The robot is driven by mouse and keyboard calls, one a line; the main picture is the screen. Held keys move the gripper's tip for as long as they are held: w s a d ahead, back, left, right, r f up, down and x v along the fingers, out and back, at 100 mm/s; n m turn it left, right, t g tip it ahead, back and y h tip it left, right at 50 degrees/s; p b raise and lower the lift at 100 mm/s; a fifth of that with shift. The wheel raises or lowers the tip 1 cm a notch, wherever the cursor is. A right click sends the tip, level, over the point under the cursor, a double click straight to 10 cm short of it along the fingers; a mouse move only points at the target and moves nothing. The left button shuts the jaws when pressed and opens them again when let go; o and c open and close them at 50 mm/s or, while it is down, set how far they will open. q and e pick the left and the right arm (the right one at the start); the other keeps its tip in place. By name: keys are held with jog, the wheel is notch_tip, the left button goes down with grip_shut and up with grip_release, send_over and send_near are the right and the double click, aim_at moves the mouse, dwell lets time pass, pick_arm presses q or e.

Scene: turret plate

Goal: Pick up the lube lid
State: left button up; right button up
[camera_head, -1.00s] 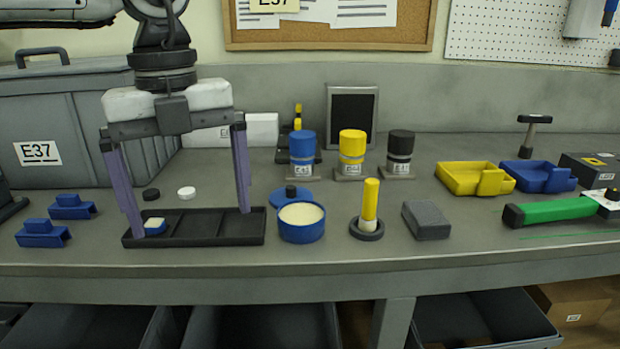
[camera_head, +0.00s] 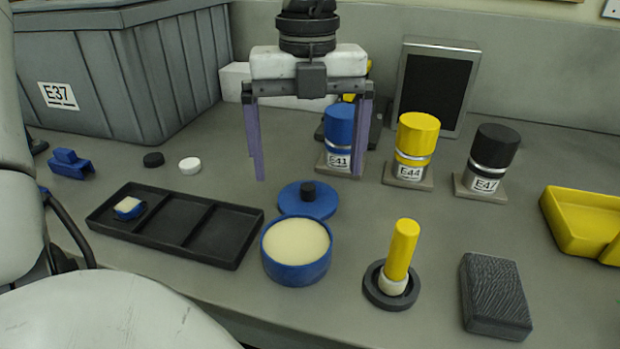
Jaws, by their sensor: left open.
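The lube lid (camera_head: 307,204) is a flat blue disc with a black knob. It lies on the bench just behind the blue lube tub (camera_head: 296,269), which is uncovered and shows a cream-coloured filling. My left gripper (camera_head: 308,178) points down with its two purple fingers wide apart. It is empty. It hangs above and a little behind the lid, with the right finger in front of the blue E41 bottle. My right gripper is not in view.
A black divided tray (camera_head: 222,262) with a small blue piece stands left of the tub. The E41 (camera_head: 339,126), E44 (camera_head: 417,134) and E47 (camera_head: 494,146) bottles stand behind. A yellow stick (camera_head: 402,250) and a grey block (camera_head: 496,296) are to the right.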

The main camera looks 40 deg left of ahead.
aim_at(308, 186)
pick_arm(q)
jog(key=f, duration=0.5)
jog(key=shift+w+a+f, duration=0.1)
jog(key=shift+w+a, duration=0.15)
jog(key=shift+a, duration=0.05)
jog(key=c, duration=1.1)
